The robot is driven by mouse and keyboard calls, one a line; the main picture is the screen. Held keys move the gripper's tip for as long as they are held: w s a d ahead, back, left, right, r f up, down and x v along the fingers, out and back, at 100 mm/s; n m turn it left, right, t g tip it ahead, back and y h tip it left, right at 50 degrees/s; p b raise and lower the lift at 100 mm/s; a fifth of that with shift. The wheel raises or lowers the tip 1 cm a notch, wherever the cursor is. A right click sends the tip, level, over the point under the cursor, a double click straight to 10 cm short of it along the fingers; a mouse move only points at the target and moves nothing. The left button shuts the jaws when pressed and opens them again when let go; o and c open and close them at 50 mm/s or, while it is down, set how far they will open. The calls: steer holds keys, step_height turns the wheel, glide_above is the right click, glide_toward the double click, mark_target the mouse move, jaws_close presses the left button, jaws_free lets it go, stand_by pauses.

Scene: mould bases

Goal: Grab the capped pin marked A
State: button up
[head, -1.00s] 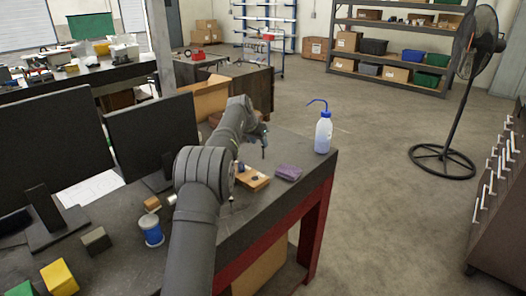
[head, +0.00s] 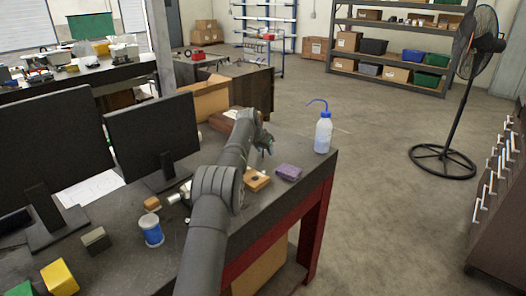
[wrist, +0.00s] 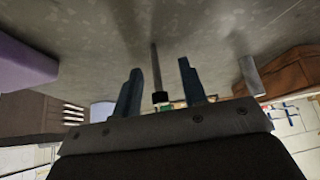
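My gripper (wrist: 160,66) is open in the wrist view, its two blue fingers apart. A thin grey pin with a black cap (wrist: 157,78) stands up from the table and shows between the fingers, with a gap on both sides. No letter on it can be read. A second, thicker grey post (wrist: 250,75) stands to the right, outside the fingers. In the head view my gripper (head: 265,148) is low over the table behind the wooden block (head: 257,181); the pin cannot be made out there.
A purple block (head: 288,172) lies right of the wooden block, and a wash bottle (head: 323,134) stands near the table's far right corner. A cardboard box (head: 204,100) and monitors (head: 152,132) stand left of my arm. A blue-and-white spool (head: 151,230) is at the front.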

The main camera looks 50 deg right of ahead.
jaws_close()
steer(key=shift+r, duration=0.1)
